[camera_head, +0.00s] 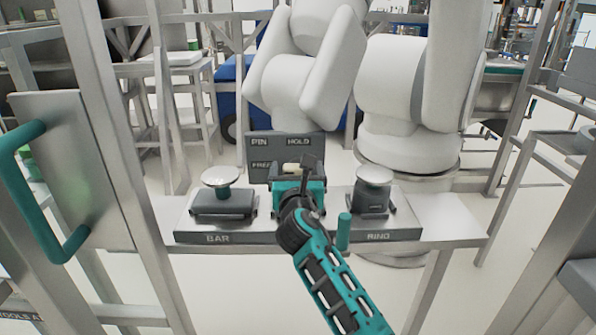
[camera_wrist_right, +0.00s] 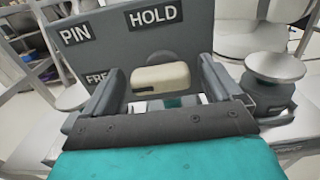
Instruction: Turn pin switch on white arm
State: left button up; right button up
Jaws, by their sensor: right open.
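The pin switch panel (camera_head: 262,150) is a dark grey plate with the labels PIN, HOLD and FREE, standing at the back of a bench in front of the white arm (camera_head: 300,75). Its cream knob (camera_wrist_right: 160,78) shows in the right wrist view below HOLD and beside the partly hidden FREE label. My right gripper (camera_head: 298,172), teal and dark grey, reaches up to the panel. Its two fingers are open, one on each side of the knob; whether they touch it I cannot tell. My left gripper is not in view.
A silver-topped knob over the BAR label (camera_head: 218,239) stands left of my right gripper, another (camera_head: 374,175) over the RING label to its right. A short teal post (camera_head: 343,232) stands near the bench front. A grey panel with a teal handle (camera_head: 32,130) stands at far left.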

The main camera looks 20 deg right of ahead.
jog(key=c, duration=1)
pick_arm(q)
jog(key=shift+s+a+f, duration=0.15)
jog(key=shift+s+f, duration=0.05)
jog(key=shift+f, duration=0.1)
pick_arm(e)
jog(key=shift+o, duration=0.2)
